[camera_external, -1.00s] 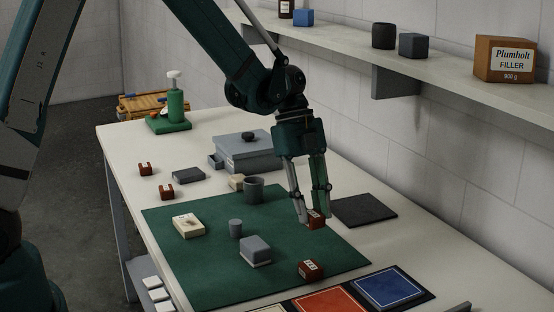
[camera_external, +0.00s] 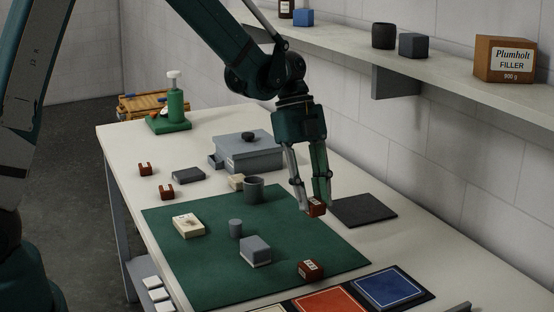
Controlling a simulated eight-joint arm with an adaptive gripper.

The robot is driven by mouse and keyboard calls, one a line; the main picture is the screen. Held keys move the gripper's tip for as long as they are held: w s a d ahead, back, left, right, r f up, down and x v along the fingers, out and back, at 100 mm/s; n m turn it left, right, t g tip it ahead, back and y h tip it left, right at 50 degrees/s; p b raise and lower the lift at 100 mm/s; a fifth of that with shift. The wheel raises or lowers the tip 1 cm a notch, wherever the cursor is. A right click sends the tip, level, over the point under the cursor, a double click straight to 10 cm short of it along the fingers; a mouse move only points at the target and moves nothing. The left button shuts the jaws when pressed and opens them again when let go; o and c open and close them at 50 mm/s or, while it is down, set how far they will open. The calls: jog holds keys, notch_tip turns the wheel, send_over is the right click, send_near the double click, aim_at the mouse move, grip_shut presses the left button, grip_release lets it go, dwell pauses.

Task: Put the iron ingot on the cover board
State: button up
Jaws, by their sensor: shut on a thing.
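My gripper (camera_external: 313,203) is shut on a small red-brown block with a pale label (camera_external: 317,207), which may be the iron ingot. It holds the block above the right part of the green mat (camera_external: 205,285), close to its edge. A flat dark square board (camera_external: 365,210), which looks like the cover board, lies on the table just right of the gripper, with nothing on it. A similar red-brown labelled block (camera_external: 310,270) sits near the mat's front right. The fingers partly hide the held block.
A grey lidded box (camera_external: 250,153) stands behind. Coloured panels (camera_external: 388,287) lie in front right. A shelf (camera_external: 440,78) runs along the wall.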

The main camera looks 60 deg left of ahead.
jog(key=w+a+f+n+t+b, duration=0.1)
jog(key=a+n, duration=0.3)
jog(key=a, duration=0.9)
jog(key=shift+w+f+t, duration=0.3)
jog(key=shift+w+f, duration=0.1)
jog(key=shift+f, duration=0.25)
jog(key=shift+a, duration=0.1)
send_over(363, 209)
jog(key=s+a, duration=0.1)
jog(key=a, duration=0.1)
jog(key=shift+s+d+f+y+p, duration=0.1)
jog(key=shift+s+f+y+p, duration=0.05)
jog(key=shift+f, duration=0.35)
jog(key=shift+s+d+f+y+p, duration=0.1)
jog(key=shift+f+y+p, duration=0.05)
jog(key=shift+f, duration=0.9)
jog(key=shift+f, duration=0.1)
notch_tip(363, 209, down, 2)
jog(key=shift+f, duration=0.2)
jog(key=shift+w+f, duration=0.4)
jog(key=shift+f, duration=0.25)
